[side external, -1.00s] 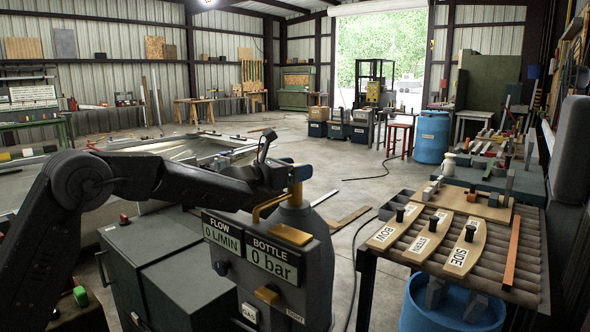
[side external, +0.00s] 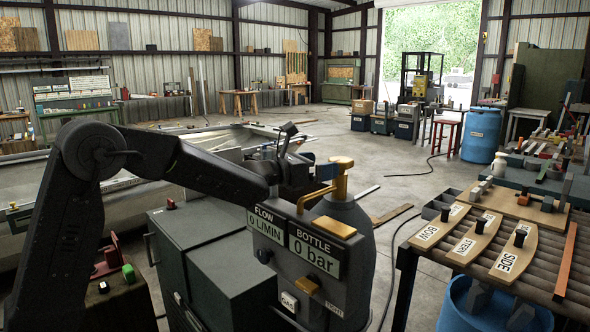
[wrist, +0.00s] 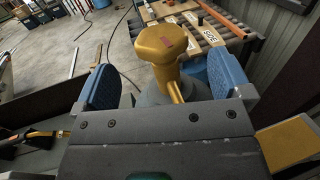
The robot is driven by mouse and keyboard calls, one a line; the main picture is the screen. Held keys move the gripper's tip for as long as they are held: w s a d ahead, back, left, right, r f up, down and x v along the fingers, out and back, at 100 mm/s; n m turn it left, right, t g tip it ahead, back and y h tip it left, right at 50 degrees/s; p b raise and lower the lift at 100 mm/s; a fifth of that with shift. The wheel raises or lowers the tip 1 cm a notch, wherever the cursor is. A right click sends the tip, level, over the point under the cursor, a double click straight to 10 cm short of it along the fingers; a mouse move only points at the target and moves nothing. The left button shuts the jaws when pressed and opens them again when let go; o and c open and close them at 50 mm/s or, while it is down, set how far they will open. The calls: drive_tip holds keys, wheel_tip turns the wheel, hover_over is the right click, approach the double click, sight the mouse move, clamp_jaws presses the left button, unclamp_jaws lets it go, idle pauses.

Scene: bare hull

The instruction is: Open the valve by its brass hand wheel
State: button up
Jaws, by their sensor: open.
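The brass hand wheel (side external: 342,164) tops the valve on a grey bottle (side external: 348,214); its flat-topped head also shows in the wrist view (wrist: 158,42). My gripper (side external: 322,172) is beside the wheel on its left in the side view, at about wheel height. In the wrist view my gripper (wrist: 166,76) is open, with a blue pad on each side of the picture and the wheel head beyond, between them. I see gaps on both sides, and nothing is held. The panel reads FLOW 0 L/MIN (side external: 264,219) and BOTTLE 0 bar (side external: 315,254).
A bent brass pipe (side external: 316,198) runs beside the valve, just below my gripper. The dark panel housing (side external: 300,290) stands in front. A roller table (side external: 430,255) with labelled wooden pieces is to the right. Grey cabinets (side external: 215,262) stand at left.

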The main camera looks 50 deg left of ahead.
drive_tip(key=v, duration=0.7)
